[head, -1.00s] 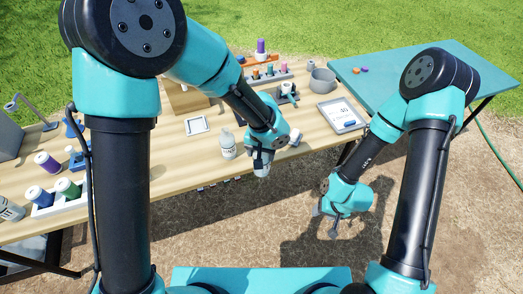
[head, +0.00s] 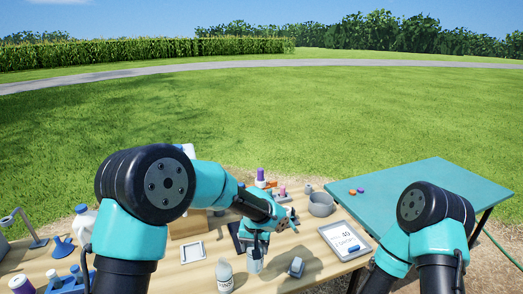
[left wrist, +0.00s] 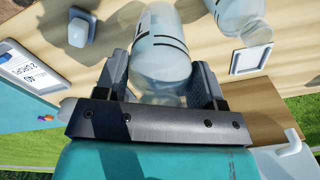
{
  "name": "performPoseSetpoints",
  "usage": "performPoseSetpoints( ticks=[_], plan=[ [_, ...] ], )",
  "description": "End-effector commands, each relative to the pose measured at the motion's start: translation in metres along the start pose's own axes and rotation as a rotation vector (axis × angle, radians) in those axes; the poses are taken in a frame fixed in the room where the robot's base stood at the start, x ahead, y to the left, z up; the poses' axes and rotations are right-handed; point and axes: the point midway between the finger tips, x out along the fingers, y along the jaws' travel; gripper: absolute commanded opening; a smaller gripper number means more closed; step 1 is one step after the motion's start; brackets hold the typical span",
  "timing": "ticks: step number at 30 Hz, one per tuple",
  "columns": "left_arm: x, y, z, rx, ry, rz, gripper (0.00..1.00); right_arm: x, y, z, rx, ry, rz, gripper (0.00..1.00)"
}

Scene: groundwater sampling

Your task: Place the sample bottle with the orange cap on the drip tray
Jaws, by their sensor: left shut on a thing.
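My left gripper (head: 255,250) is shut on a clear bottle (head: 254,265) above the table. In the left wrist view, the left gripper (left wrist: 165,88) has its fingers on both sides of this bottle (left wrist: 160,55), which has dark lines on its wall. I see no orange cap on it; its far end is cut off. A second, labelled bottle (head: 225,278) stands to its left and also shows in the left wrist view (left wrist: 238,12). A flat white-rimmed tray (head: 181,253), possibly the drip tray, lies behind and left; it looks empty in the left wrist view (left wrist: 234,60). My right gripper is out of view.
A grey cup (head: 320,204) stands behind. Small orange (head: 361,190) and purple pieces lie on the teal table (head: 430,190). A bottle rack (head: 70,286) is at front left.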

Motion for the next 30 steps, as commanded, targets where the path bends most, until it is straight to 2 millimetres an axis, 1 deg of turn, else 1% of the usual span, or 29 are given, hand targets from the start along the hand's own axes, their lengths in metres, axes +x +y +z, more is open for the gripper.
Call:
performPoseSetpoints(
  ticks=[1,6,9,12,15,18,30],
  plan=[
    [-0.005,-0.007,-0.016,-0.020,0.004,0.002,0.31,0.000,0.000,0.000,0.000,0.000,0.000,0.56],
    [-0.023,-0.032,-0.056,-0.075,-0.004,0.008,0.31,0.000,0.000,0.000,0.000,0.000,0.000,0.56],
    [-0.032,-0.045,-0.074,-0.100,-0.010,0.014,0.31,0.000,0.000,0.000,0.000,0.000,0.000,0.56],
    [-0.039,-0.055,-0.086,-0.117,-0.014,0.020,0.31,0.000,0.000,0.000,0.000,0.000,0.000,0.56],
    [-0.043,-0.061,-0.092,-0.125,-0.018,0.025,0.31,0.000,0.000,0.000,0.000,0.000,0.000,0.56],
    [-0.044,-0.063,-0.095,-0.128,-0.019,0.026,0.31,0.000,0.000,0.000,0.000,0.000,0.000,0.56],
    [-0.044,-0.063,-0.094,-0.128,-0.019,0.026,0.31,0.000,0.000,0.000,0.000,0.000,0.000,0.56]
  ],
)
